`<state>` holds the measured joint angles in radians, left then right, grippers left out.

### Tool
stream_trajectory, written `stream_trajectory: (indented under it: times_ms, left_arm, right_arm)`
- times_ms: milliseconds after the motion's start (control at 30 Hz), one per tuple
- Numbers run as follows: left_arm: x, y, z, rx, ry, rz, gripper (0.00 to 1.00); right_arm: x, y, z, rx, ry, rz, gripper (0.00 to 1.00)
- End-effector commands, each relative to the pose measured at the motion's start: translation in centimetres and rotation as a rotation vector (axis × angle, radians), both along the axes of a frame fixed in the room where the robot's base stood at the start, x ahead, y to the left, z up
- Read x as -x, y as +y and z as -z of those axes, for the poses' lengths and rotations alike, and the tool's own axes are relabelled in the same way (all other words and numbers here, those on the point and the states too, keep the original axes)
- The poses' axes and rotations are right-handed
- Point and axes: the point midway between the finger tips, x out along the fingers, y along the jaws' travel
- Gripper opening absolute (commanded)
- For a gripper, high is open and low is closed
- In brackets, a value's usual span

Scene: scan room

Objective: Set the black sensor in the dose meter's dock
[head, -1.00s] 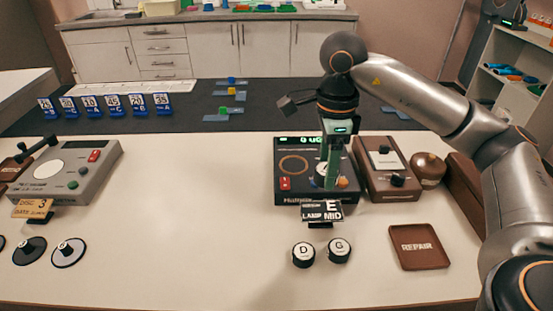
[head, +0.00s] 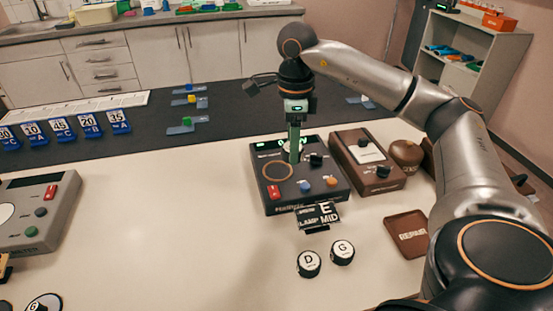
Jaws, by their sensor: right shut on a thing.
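A black meter box (head: 307,197) with an orange ring (head: 277,170) on its top stands right of the middle in the head view. I take it for the dose meter, with the ring as its dock. My right gripper (head: 294,158) points down over the box, just right of and behind the ring. It is shut on a small round white-topped piece (head: 287,144), mostly hidden by the fingers. I cannot tell whether this is the black sensor, or whether it touches the box. Two black pucks with white tops, D (head: 308,262) and G (head: 343,252), stand in front. My left gripper is out of view.
A sign reading E LAMP MID (head: 318,217) stands before the box. A grey device (head: 52,218) is at left. The table between is clear.

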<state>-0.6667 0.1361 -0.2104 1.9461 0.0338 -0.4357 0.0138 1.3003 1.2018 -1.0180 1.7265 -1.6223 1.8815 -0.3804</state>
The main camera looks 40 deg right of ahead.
Motion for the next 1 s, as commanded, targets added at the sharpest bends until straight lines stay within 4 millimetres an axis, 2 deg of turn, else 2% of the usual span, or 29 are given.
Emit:
stream_trajectory:
  times_ms: [100,300,400,633,833,1000]
  left_arm:
    - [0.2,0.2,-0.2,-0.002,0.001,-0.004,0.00]
    - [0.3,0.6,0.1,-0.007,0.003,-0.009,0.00]
    - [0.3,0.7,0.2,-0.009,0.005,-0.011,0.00]
    - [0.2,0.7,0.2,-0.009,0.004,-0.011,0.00]
    - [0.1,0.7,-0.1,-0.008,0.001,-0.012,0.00]
    - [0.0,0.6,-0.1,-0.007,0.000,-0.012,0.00]
  right_arm:
    - [-2.4,-0.7,1.0,-0.001,0.002,0.002,0.01]
    - [-5.3,-1.6,4.9,-0.001,0.002,0.000,0.01]
    - [-6.1,-1.8,5.9,-0.001,0.001,-0.001,0.01]
    - [-7.0,-2.2,7.1,0.001,0.001,-0.002,0.01]
    - [-7.0,-2.2,9.8,0.002,0.001,-0.002,0.01]
    - [-7.0,-2.2,10.1,0.001,-0.001,-0.002,0.01]
